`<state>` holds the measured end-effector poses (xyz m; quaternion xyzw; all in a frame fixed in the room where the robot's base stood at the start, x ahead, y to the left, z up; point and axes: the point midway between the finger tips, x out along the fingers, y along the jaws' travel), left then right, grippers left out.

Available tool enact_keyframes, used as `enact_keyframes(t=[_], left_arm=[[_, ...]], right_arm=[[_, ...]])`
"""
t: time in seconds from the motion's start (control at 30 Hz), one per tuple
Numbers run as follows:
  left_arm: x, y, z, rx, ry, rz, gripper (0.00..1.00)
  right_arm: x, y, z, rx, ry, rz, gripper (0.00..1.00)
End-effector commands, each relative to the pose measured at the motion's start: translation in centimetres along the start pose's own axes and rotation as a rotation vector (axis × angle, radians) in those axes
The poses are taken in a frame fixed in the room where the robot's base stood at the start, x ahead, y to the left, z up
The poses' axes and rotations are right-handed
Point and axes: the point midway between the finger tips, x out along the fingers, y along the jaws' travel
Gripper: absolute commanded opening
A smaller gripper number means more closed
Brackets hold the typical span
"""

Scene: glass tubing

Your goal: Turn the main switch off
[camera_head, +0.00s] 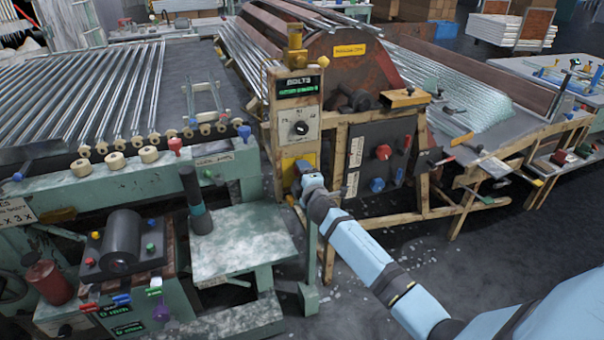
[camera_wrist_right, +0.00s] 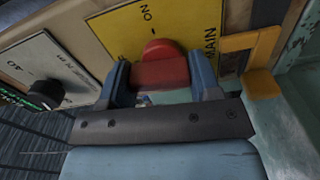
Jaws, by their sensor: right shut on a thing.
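The main switch shows in the right wrist view as a red handle (camera_wrist_right: 160,72) on a yellow plate (camera_wrist_right: 200,25) lettered "ON" and "MAIN". My right gripper (camera_wrist_right: 162,82) has its two blue fingers on either side of the red handle and is shut on it. In the head view the yellow plate (camera_head: 289,167) sits low on the wooden control post, and my right gripper (camera_head: 306,172) is in front of it, hiding the handle. The handle's exact angle is hard to tell. My left gripper is not in view.
Above the plate, the control post carries a black knob (camera_head: 300,128) on a white panel and a green-lit display (camera_head: 299,86). A dark panel with a red knob (camera_head: 383,152) stands to the right. A green bench (camera_head: 240,240) stands close on the left.

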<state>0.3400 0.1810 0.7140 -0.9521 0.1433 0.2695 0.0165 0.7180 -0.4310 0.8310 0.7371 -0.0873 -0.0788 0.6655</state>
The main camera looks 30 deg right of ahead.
Motion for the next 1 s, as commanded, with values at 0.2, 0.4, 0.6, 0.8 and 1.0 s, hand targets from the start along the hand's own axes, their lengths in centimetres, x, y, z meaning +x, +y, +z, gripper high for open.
enact_keyframes(t=[0.2, 0.4, 0.6, 0.8, 1.0], left_arm=[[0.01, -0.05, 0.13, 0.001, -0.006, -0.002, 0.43], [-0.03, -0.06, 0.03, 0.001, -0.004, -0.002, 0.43], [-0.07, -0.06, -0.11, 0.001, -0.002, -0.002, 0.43], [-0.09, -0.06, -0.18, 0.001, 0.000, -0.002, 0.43], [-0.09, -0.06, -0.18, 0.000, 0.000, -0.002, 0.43]], right_arm=[[-0.01, -0.05, 0.00, -0.082, 0.000, -0.001, 0.34], [-0.01, -0.06, -0.01, -0.114, 0.000, 0.000, 0.34], [-0.01, -0.08, -0.01, -0.120, 0.000, 0.000, 0.34], [-0.01, -0.08, 0.00, -0.120, 0.000, 0.000, 0.34], [0.00, -0.06, -0.01, -0.119, 0.000, 0.000, 0.83]])
